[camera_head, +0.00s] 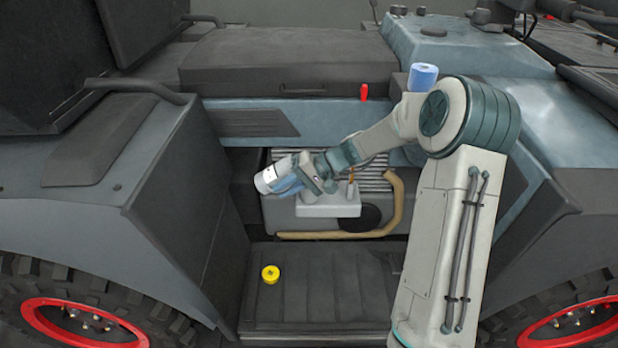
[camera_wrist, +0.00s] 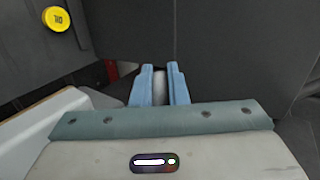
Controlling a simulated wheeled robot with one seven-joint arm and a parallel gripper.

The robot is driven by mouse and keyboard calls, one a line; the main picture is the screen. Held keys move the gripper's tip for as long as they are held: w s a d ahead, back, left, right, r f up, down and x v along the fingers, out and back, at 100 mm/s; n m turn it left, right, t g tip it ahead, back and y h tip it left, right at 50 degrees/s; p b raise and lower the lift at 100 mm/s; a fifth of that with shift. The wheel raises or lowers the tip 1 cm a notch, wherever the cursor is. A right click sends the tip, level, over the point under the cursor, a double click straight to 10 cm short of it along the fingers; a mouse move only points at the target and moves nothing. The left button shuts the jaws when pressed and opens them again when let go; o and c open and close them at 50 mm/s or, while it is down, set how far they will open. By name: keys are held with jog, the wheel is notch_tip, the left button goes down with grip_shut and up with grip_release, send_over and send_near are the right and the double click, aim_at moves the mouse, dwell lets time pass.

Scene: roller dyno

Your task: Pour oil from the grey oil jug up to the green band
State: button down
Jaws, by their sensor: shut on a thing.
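My gripper (camera_head: 290,180) is shut on the grey oil jug (camera_head: 266,179), a small grey-and-white container with a pale label. The jug is strongly tilted, in front of the engine bay and at the upper left of a light grey box (camera_head: 328,204). In the wrist view the blue fingers (camera_wrist: 160,84) close on a narrow strip of the jug (camera_wrist: 159,88); the rest of it is hidden. A yellow cap (camera_head: 270,274) lies on the dark step, and it also shows in the wrist view (camera_wrist: 57,19). I see no green band, jug mouth or oil stream.
A tan hose (camera_head: 393,205) curves around the engine's right and front. Dark side panels (camera_head: 195,190) flank the bay. A blue roll (camera_head: 422,77) and a small red object (camera_head: 364,92) stand above. The step (camera_head: 325,295) is mostly clear.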

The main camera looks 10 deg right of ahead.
jog(key=shift+h, duration=0.3)
jog(key=shift+r+p, duration=0.1)
jog(key=shift+p, duration=0.4)
